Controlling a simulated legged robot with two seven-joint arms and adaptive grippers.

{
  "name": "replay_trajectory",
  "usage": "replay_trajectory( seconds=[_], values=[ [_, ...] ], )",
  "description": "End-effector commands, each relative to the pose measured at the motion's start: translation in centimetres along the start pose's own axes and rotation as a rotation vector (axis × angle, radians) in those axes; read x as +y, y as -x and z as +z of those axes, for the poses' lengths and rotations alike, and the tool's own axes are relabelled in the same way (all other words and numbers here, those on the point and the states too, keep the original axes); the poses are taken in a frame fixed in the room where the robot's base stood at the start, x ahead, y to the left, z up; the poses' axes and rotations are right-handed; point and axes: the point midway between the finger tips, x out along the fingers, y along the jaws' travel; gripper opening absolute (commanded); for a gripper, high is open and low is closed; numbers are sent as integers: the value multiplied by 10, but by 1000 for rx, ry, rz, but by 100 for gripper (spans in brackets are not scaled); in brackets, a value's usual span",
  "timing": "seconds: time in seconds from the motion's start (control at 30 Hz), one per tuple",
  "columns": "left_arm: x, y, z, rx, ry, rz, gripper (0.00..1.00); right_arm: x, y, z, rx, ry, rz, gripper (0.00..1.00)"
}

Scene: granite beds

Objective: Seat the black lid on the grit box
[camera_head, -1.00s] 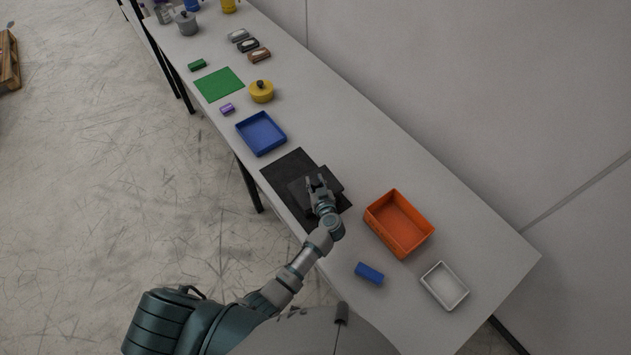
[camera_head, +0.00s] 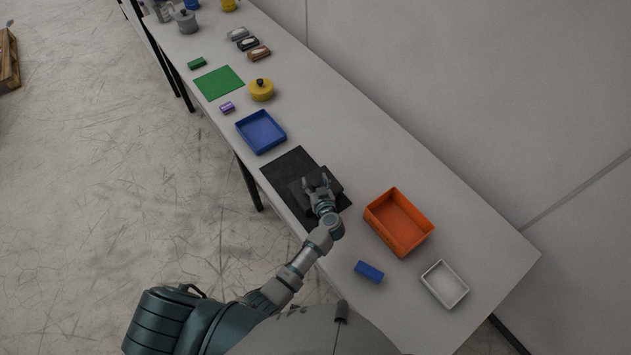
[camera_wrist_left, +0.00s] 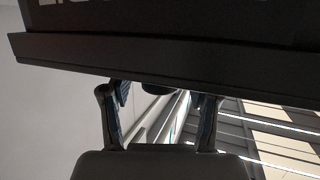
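A dark, flat box-like shape (camera_head: 333,178) lies on a black mat (camera_head: 285,166) near my side of the bench. I take it for the grit box with the black lid, but I cannot tell lid from box. My left gripper (camera_head: 317,183) is right over or at this shape, with its fingers spread. In the left wrist view a dark slab with a straight edge (camera_wrist_left: 165,62) fills the top. The open fingers (camera_wrist_left: 160,105) are just below it in the picture, with a small dark rounded part (camera_wrist_left: 155,88) between them. Contact is unclear. My right gripper is out of view.
An orange crate (camera_head: 376,218), a blue block (camera_head: 369,271) and a white tray (camera_head: 431,278) are to the right. A blue tray (camera_head: 249,138), yellow pot (camera_head: 261,92) and green mat (camera_head: 218,83) lie further left. Bench space behind the black mat is clear.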

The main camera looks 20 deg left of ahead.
Motion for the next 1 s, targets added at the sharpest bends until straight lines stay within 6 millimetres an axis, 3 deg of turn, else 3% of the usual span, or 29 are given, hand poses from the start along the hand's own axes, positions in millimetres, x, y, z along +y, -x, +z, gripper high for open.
replay_trajectory(
  seconds=[0.27,0.7,1.0],
  values=[
    [0,9,1,-1,1,1,60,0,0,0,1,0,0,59],
    [1,98,2,-4,0,0,60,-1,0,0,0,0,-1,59],
    [1,119,1,0,-1,-1,60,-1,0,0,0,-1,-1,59]
  ],
)
